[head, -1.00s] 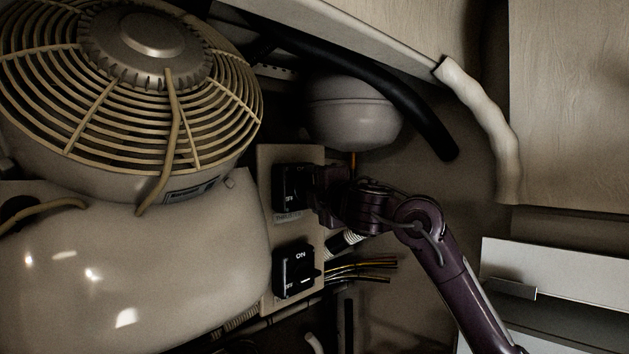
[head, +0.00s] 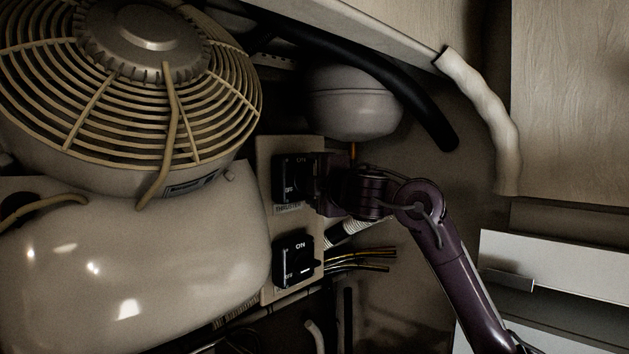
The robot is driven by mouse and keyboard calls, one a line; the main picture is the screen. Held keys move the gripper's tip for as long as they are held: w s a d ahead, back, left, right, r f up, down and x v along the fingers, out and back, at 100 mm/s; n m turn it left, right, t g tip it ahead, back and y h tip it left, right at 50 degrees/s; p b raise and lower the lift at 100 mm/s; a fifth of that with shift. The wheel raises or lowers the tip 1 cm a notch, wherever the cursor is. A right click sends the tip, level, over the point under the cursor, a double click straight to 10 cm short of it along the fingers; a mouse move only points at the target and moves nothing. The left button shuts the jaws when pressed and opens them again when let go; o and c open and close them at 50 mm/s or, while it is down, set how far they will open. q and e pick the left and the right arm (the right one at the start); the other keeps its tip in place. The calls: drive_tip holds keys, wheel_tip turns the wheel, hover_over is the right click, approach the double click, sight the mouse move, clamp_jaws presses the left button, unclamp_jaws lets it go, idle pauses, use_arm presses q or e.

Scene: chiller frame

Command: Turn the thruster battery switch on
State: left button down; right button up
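The thruster battery switch (head: 288,180) is the upper black switch on a beige panel (head: 267,230). A partly covered label below it begins with "THRUSTER". My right gripper (head: 318,182) comes from the right and is at the front of this switch, covering its right part and its lever. I cannot tell whether the fingers are open or shut, or how the lever stands. My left gripper is out of view.
A second black switch (head: 294,260) with ON and OFF marks sits lower on the panel. A caged fan (head: 130,90) and a glossy tank (head: 130,270) fill the left. A grey round vessel (head: 352,105), a black hose (head: 420,110) and several wires (head: 365,259) are close to my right arm.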

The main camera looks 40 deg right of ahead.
drive_tip(key=shift+o, duration=0.4)
drive_tip(key=shift+s, duration=0.1)
drive_tip(key=b+v, duration=0.3)
drive_tip(key=v, duration=0.4)
drive_tip(key=shift+s, duration=0.35)
drive_tip(key=shift+w, duration=0.1)
